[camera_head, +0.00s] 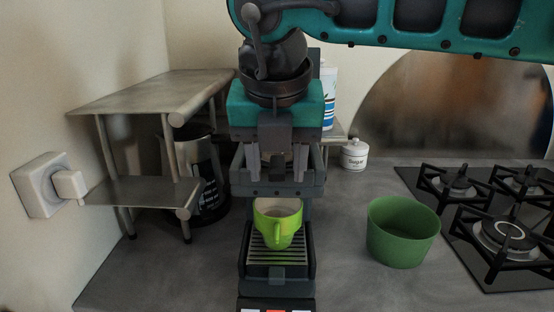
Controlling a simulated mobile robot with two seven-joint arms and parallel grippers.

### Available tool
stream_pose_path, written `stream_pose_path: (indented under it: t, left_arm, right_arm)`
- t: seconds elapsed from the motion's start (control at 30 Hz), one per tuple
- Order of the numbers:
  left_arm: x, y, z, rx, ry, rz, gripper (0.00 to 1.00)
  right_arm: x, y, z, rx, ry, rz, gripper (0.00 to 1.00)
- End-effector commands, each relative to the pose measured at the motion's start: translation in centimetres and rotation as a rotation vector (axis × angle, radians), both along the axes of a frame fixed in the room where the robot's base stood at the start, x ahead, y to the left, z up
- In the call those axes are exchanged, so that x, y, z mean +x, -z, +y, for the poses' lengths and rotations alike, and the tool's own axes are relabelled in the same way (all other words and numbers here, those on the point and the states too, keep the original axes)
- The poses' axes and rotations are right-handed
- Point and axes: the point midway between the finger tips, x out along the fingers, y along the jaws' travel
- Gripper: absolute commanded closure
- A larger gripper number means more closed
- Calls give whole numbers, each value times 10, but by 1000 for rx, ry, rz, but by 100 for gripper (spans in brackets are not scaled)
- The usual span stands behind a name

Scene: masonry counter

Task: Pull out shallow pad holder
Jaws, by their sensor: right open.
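A dark grey coffee pad machine (318,178) stands on the counter in the middle of the head view. My right gripper (277,175) comes down from above, with its two fingers apart at the machine's upper front. Between and behind the fingers the machine's upper part is mostly hidden. I cannot clearly pick out the shallow pad holder there, nor tell whether the fingers touch anything. A lime green mug (277,224) stands upright on the machine's slatted drip tray (262,256), below my gripper. My left gripper is not in view.
A metal two-tier shelf (140,95) with a dark jug (209,170) stands left. A green bowl (400,235) stands right of the machine, then a gas hob (490,215). A sugar jar (355,155) is behind. Counter beside the machine is clear at front left.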

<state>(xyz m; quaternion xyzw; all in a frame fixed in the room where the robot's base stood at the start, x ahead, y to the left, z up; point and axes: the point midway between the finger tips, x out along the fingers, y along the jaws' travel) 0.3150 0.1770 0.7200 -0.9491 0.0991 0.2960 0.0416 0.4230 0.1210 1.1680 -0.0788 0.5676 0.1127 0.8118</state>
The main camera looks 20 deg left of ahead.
Motion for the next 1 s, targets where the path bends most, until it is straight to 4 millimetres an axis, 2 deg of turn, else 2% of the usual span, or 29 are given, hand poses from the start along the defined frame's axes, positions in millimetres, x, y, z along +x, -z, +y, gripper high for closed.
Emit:
stream_pose_path:
  t: [1.0]
  left_arm:
    - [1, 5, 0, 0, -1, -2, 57]
  right_arm:
    - [0, 1, 0, 0, 0, 1, 53]
